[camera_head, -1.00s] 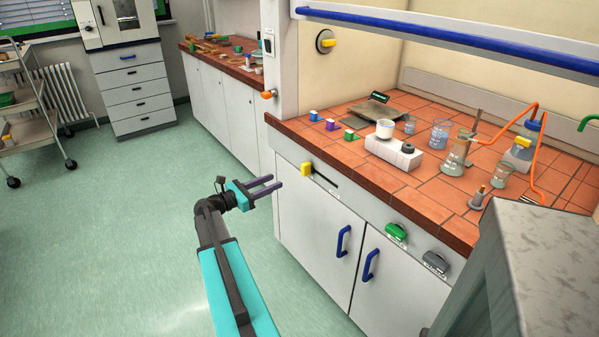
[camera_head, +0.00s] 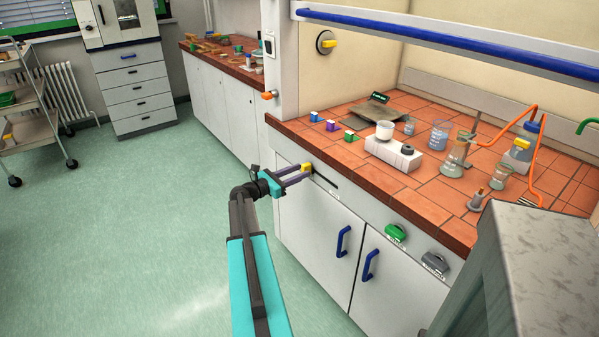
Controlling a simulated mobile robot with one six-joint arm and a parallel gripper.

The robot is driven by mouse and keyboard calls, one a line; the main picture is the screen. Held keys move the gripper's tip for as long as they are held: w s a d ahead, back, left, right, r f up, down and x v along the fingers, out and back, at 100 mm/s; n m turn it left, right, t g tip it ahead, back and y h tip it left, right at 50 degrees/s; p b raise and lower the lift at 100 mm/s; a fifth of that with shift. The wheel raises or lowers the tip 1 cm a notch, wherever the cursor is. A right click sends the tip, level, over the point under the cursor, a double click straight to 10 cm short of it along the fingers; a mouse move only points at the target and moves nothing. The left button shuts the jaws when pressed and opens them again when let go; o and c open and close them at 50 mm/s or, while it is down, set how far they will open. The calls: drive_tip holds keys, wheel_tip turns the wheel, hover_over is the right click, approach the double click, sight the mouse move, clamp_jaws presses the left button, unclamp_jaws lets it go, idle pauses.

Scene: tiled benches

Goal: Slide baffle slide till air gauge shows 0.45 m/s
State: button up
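The baffle slide shows as a yellow knob (camera_head: 306,168) at the left end of a dark slot (camera_head: 325,182) in the front panel under the bench's tiled top. My gripper (camera_head: 306,170) is at the knob, with its two dark fingers apart and the knob between their tips. I cannot tell whether either finger touches it. A small white unit with a dark face (camera_head: 268,43) on the hood's left post may be the air gauge. A small black display with green marks (camera_head: 380,97) stands at the back of the bench. Neither can be read.
A green knob (camera_head: 396,233) and a grey knob (camera_head: 435,264) are right along the same panel. Blue-handled doors (camera_head: 342,241) lie below. Glassware and small coloured blocks stand on the tiled top. A grey block (camera_head: 540,270) fills the lower right.

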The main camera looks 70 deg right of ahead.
drive_tip(key=shift+s+d, duration=0.25)
drive_tip(key=shift+d, duration=0.1)
clamp_jaws()
